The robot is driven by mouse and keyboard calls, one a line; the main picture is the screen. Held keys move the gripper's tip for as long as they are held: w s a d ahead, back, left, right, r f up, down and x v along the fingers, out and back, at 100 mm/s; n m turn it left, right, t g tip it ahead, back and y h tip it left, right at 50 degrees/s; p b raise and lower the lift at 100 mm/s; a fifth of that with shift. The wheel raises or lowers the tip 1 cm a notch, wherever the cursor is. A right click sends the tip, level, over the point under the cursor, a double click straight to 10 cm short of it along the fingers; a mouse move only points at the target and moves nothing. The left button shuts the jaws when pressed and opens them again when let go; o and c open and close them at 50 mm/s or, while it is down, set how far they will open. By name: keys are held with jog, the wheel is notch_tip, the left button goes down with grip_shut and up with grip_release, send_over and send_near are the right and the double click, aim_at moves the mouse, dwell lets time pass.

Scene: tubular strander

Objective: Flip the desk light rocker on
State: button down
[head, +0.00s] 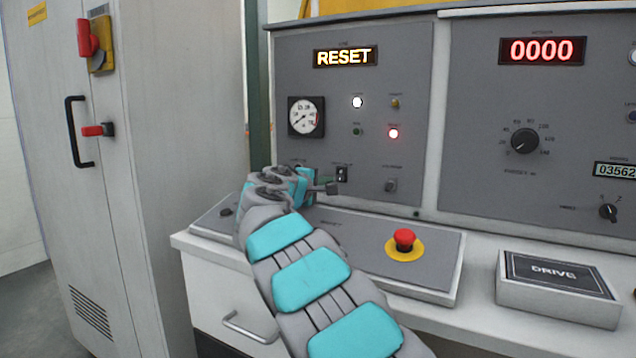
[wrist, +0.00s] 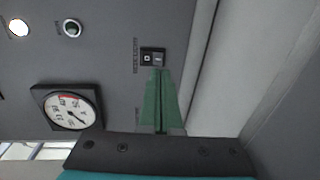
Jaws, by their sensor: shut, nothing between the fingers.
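The desk light rocker (wrist: 152,57) is a small black-framed switch on the grey panel, with its label beside it in the wrist view. In the head view it shows as a small dark switch (head: 342,174) low on the left panel, just right of my arm's end. Its two halves show pale marks; I cannot tell which half is pressed. My gripper (wrist: 160,73) is shut and empty, its green fingers pointing at the panel. The fingertips appear right beside the rocker's edge; I cannot tell whether they touch it. The head view does not show the fingertips clearly.
A round gauge (head: 306,117) sits above and left of the rocker. Another small switch (head: 390,185) is to its right. A red emergency button (head: 404,240) stands on the desk console below. A DRIVE box (head: 558,287) lies further right. A tall cabinet (head: 140,180) stands left.

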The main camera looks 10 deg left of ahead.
aim_at(340, 180)
jog(key=shift+p+x, duration=0.45)
jog(key=shift+x, duration=2.05)
jog(key=shift+s+f+b, duration=0.1)
jog(key=shift+s+b, duration=0.1)
jog(key=shift+b, duration=0.2)
